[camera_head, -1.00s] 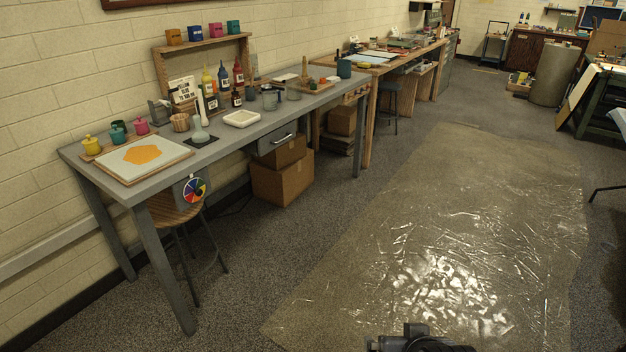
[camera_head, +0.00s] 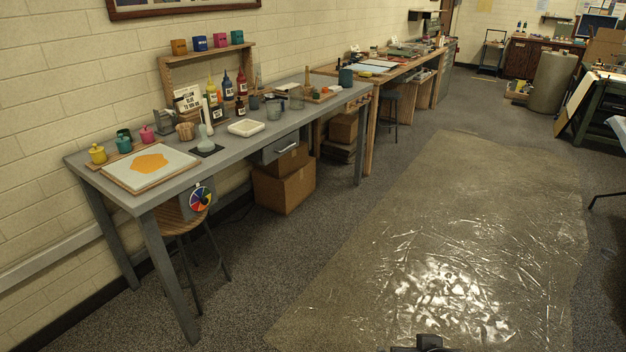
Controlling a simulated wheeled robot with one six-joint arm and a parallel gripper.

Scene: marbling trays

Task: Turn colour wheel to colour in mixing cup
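The colour wheel (camera_head: 201,199) is a small disc with several coloured sectors. It is on the front of a grey box (camera_head: 187,208) below the front edge of the grey table (camera_head: 228,147), near its left end. Its pointer and setting are too small to read. My gripper is not in view; only a dark part of my arm shows at the bottom edge.
A framed tray (camera_head: 117,182) with an orange patch lies above the wheel. Yellow (camera_head: 97,154), teal (camera_head: 123,145) and pink (camera_head: 147,134) lidded pots stand behind it. A stool (camera_head: 184,222) stands beneath the wheel. A shiny plastic sheet (camera_head: 440,220) covers open floor to the right.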

